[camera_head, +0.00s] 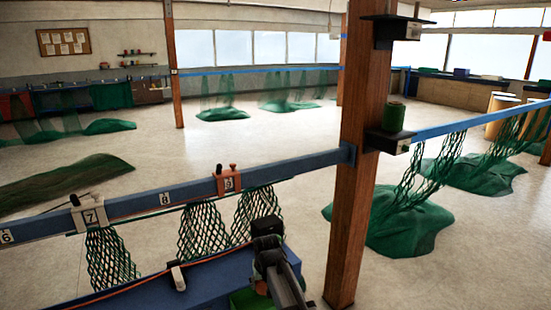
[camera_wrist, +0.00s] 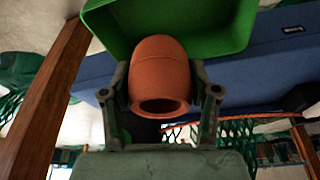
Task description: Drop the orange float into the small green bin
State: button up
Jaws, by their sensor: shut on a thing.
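The orange float (camera_wrist: 160,70) is a rounded, terracotta-coloured piece with a hollow open end facing the wrist camera. My gripper (camera_wrist: 158,82) is shut on it, one finger on each side. The small green bin (camera_wrist: 228,45) is just beyond the float in the wrist view, and the float overlaps its opening there. I cannot tell whether the float is inside the rim or above it. In the head view, part of the green bin (camera_head: 246,299) shows at the bottom beside my dark arm.
A blue bench (camera_head: 205,283) lies under my arm. A blue rail (camera_head: 190,193) with numbered marks and hanging green nets (camera_head: 202,232) runs behind it. A wooden post (camera_head: 353,190) stands close to the right of my arm. Open floor and net piles (camera_head: 400,222) lie beyond.

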jog(key=shift+f+b, duration=1.4)
jog(key=shift+f, duration=1.35)
jog(key=o, duration=1.2)
jog(key=shift+r, duration=0.1)
jog(key=v, duration=1.2)
jog(key=shift+s+d, duration=0.1)
